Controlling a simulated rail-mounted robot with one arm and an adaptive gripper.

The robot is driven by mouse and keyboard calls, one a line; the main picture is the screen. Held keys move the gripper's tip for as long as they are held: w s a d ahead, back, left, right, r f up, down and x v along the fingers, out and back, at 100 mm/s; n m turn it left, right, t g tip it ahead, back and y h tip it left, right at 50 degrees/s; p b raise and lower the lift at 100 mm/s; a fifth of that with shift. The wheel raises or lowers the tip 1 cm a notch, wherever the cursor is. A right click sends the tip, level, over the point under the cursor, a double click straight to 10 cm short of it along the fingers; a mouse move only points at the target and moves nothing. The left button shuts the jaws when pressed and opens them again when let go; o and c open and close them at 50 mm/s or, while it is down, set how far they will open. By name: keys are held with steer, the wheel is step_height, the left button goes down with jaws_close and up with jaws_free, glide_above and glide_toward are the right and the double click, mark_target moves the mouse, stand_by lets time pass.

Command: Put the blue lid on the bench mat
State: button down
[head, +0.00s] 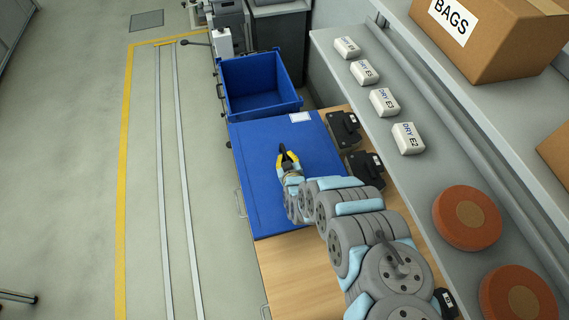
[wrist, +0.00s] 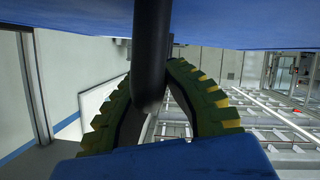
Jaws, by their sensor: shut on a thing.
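The blue lid (head: 255,190) is a large flat blue panel with a white label at its far right corner. In the head view it spans the far part of the wooden bench; I cannot tell whether it touches what is under it. My gripper (head: 288,160), with yellow and black fingers, is over its middle. In the wrist view a blue surface (wrist: 240,32) fills the top edge, and the green-yellow fingers (wrist: 152,95) are closed around a dark bar-like handle (wrist: 150,50) that meets that surface. No separate bench mat can be made out.
An open, empty blue crate (head: 258,85) stands just beyond the panel. Two black devices (head: 344,129) (head: 365,168) sit at its right. Bare wooden bench (head: 290,265) shows nearer.

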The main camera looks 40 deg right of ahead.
mark_target(285, 155)
steer(key=f+b, duration=0.1)
steer(key=w+d+f+b, duration=0.1)
steer(key=shift+w+b, duration=0.3)
steer(key=shift+b, duration=0.05)
steer(key=shift+w+d+f, duration=0.2)
steer(key=shift+w+f, duration=0.2)
steer(key=shift+w, duration=0.1)
steer(key=shift+f, duration=0.2)
steer(key=shift+w+d, duration=0.1)
steer(key=shift+w+d+f, duration=0.15)
steer(key=shift+d+f, duration=0.05)
steer(key=shift+f, duration=1.6)
steer(key=c, duration=1.2)
jaws_free()
steer(key=shift+c, duration=0.2)
